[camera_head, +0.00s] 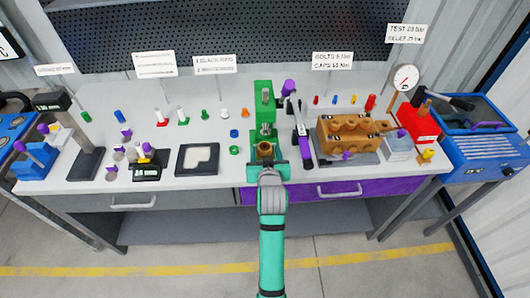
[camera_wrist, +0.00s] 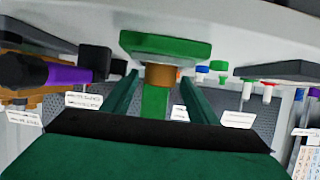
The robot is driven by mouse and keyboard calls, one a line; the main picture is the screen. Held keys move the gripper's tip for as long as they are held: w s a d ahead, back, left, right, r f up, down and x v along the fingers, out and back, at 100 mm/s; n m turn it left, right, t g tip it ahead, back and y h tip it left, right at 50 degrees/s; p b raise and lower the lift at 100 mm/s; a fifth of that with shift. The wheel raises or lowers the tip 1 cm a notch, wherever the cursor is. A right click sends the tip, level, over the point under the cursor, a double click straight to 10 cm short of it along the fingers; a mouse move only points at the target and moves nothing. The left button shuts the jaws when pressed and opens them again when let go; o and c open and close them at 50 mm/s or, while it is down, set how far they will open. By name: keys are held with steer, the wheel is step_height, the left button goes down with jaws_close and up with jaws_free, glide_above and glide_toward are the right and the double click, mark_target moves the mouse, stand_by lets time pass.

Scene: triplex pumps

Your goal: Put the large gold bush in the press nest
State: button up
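The large gold bush (camera_head: 264,148) is at the base of the green press (camera_head: 264,100), below its ram. In the wrist view the bush (camera_wrist: 160,76) touches the press's green base plate (camera_wrist: 165,47); whether it is fully seated in the nest is hidden. My gripper (camera_head: 266,166) is at the front of the press, right by the bush. In the wrist view its two dark green fingers (camera_wrist: 161,92) stand apart on either side of the bush, with gaps visible between each finger and it.
A lever tool with a purple handle (camera_head: 301,130) stands close right of the press. A brown pump block (camera_head: 350,135) is farther right. A black tray with a pale recess (camera_head: 197,159) lies to the left. Small coloured parts stand along the grey bench.

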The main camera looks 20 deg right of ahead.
steer(key=shift+d, duration=0.1)
steer(key=v, duration=1.2)
steer(key=s+a+f+n+t+y, duration=0.1)
steer(key=s+a+f, duration=1)
steer(key=s, duration=0.3)
steer(key=s+a+r+n+y, duration=0.1)
steer(key=s+a, duration=0.2)
steer(key=s, duration=0.6)
steer(key=s+a+r+n+t+y, duration=0.1)
steer(key=s+a, duration=0.2)
steer(key=s, duration=0.7)
steer(key=shift+a+y, duration=0.35)
steer(key=shift+y, duration=0.05)
